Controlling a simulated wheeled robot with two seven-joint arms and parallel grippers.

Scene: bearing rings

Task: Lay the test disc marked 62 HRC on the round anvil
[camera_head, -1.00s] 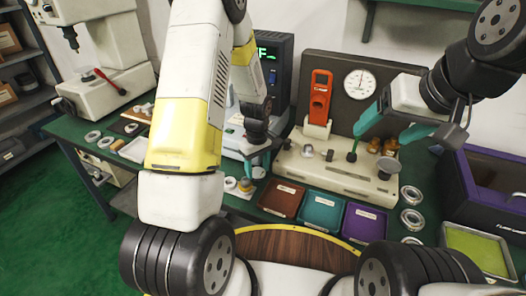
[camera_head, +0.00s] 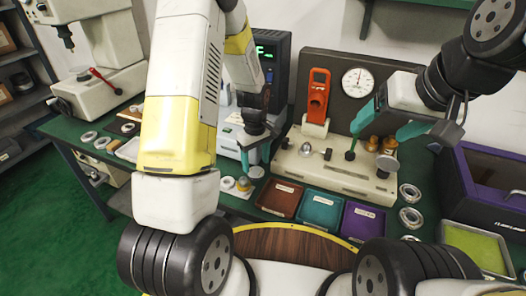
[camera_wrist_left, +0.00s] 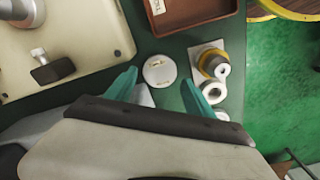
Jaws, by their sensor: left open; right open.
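A pale round disc (camera_wrist_left: 160,71) lies flat on the green bench, with small marks too tiny to read. It also shows in the head view (camera_head: 256,172), just below my left gripper (camera_head: 255,160). My left gripper is open and empty; in the left wrist view its teal fingers (camera_wrist_left: 158,92) stand apart, with the disc beyond and between their tips. My right gripper (camera_head: 387,124) is open and empty over the beige fixture at the right. I cannot make out the round anvil for certain; my left arm hides part of the machine with the green display (camera_head: 270,60).
A white ring and a yellow-banded cylinder (camera_wrist_left: 211,62) stand close to the right finger in the wrist view. Red (camera_head: 281,199), teal (camera_head: 319,210) and purple (camera_head: 363,221) trays line the front edge.

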